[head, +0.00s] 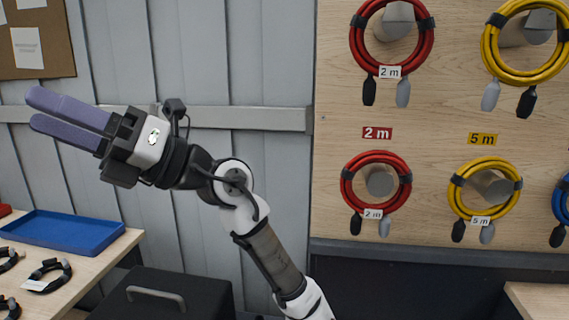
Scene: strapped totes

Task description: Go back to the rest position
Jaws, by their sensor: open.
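My gripper (38,109) is at the upper left of the head view, on my raised arm. Its two purple fingers point left and stand apart with nothing between them. It hangs in free air in front of the grey panelled wall (260,60), above the blue tray. It touches nothing that I can see.
A wooden table (100,262) at the lower left bears a blue tray (70,232) and several black straps (50,274). A black case (165,292) stands beside it. Coiled red cables (376,184) and yellow cables (485,190) hang on a wooden board (430,130) at right.

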